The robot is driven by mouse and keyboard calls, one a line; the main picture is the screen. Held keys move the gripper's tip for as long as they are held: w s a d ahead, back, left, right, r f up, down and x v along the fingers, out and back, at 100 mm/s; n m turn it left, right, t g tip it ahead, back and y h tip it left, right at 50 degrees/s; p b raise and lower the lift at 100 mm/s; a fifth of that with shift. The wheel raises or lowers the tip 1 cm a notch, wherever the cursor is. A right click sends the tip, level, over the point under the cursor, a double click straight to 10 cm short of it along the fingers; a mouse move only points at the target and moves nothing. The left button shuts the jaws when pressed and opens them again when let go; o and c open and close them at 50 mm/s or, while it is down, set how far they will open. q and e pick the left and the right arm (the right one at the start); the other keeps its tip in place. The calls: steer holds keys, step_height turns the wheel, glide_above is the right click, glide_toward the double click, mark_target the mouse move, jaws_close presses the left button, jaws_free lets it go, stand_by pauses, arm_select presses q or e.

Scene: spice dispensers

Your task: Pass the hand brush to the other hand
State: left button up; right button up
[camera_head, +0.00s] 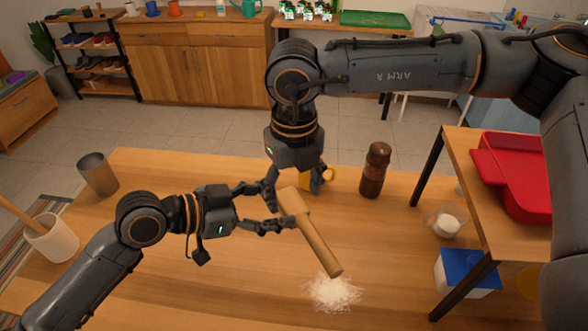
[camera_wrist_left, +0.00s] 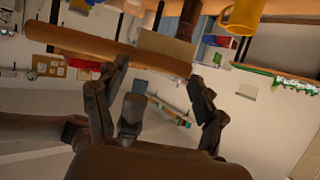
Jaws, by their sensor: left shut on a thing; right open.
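The wooden hand brush (camera_head: 318,245) is held above the table, slanting from upper left to lower right in the head view. My left gripper (camera_head: 284,207) is shut on the brush near its upper end. In the left wrist view the brush (camera_wrist_left: 75,42) crosses the top, with a tan block on it, in front of my left fingers (camera_wrist_left: 158,85). My right gripper (camera_head: 297,182) points down from above, open, close to the brush's upper end. Whether it touches the brush is hard to tell.
White powder (camera_head: 333,292) lies on the table under the brush's lower end. A yellow mug (camera_head: 329,175) and a brown bottle (camera_head: 375,170) stand behind. A metal cup (camera_head: 97,174) and a white crock (camera_head: 52,240) are at left. A red tray (camera_head: 515,175) is on the right shelf.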

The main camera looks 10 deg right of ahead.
mark_target(294, 208)
step_height(294, 208, down, 6)
steer(key=shift+r, duration=0.1)
steer(key=shift+c, duration=0.2)
steer(key=shift+a, duration=0.1)
steer(key=c, duration=1.3)
arm_select(q)
steer(key=o, duration=1.3)
arm_select(e)
steer(key=shift+o, duration=0.2)
